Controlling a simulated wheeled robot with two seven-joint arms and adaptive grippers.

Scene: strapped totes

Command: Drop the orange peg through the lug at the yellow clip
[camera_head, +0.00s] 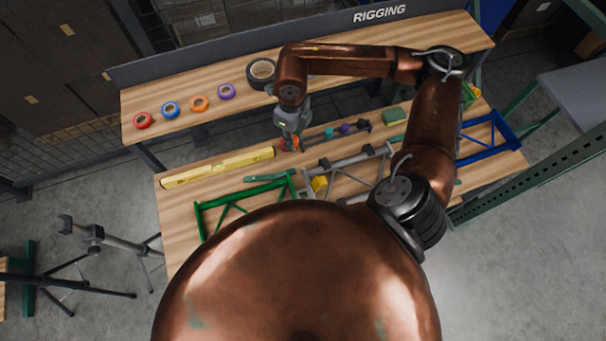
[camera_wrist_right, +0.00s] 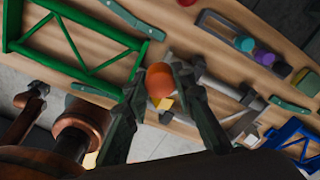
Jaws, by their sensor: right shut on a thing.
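The orange peg (camera_wrist_right: 159,80) shows as a rounded orange head between the fingertips of my right gripper (camera_wrist_right: 160,78) in the wrist view. That gripper is shut on it. In the head view my right gripper (camera_head: 289,143) hangs over the bench behind the frames, with a bit of orange at its tips. In the wrist view the yellow clip (camera_wrist_right: 166,104) is partly hidden behind the peg. I cannot make out the lug's hole. My left gripper is out of view.
A dark rack (camera_head: 322,136) with teal and purple pieces lies right of the gripper. A yellow level (camera_head: 218,168) lies to its left. A blue frame (camera_head: 490,137) is at the far right. Tape rolls (camera_head: 199,103) stand on the back shelf. A green-handled tool (camera_head: 264,178) lies behind the green frame.

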